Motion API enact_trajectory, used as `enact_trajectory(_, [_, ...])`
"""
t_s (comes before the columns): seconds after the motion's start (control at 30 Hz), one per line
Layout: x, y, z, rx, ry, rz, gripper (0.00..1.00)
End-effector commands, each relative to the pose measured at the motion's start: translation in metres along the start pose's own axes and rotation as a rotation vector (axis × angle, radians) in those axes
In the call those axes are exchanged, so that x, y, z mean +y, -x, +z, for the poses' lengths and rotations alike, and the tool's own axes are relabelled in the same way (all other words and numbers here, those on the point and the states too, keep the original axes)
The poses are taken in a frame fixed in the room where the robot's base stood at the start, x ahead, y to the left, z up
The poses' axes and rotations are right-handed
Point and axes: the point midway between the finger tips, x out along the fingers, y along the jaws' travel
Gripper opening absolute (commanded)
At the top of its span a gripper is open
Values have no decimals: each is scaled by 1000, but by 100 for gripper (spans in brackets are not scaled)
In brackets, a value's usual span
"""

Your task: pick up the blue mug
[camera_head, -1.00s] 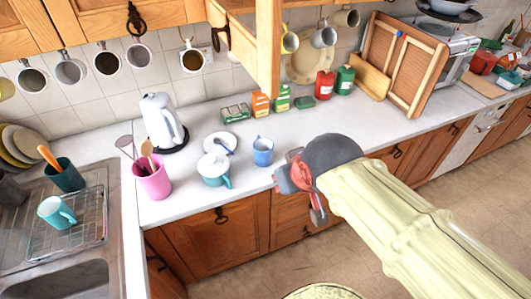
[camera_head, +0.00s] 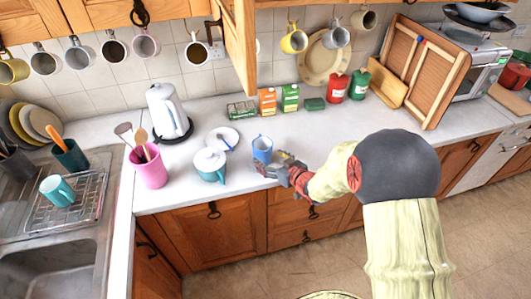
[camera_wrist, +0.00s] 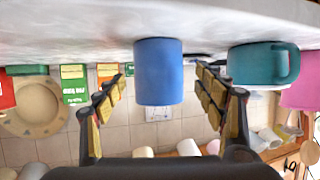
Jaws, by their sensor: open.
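The blue mug (camera_head: 262,149) stands upright on the white counter near its front edge. My gripper (camera_head: 272,168) is just in front of it and a little to its right in the head view. In the wrist view, which is upside down, the blue mug (camera_wrist: 158,72) appears between the two fingers of my open gripper (camera_wrist: 163,80), ahead of or just between their tips. I cannot tell whether a finger touches it. Its handle is not clear in the wrist view.
A pink utensil pot (camera_head: 149,167) and white kettle (camera_head: 168,111) are farther left. Small boxes (camera_head: 267,101) stand behind. An open cupboard door (camera_head: 240,45) hangs above.

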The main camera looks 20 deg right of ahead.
Motion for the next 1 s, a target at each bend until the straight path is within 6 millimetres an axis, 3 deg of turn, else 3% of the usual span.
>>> enact_trajectory(0.53, [3,-66,-3,-1,0,1,77])
enact_trajectory(0.87, [3,-71,-5,0,0,2,77])
enact_trajectory(1.0, [3,-71,-5,0,0,2,69])
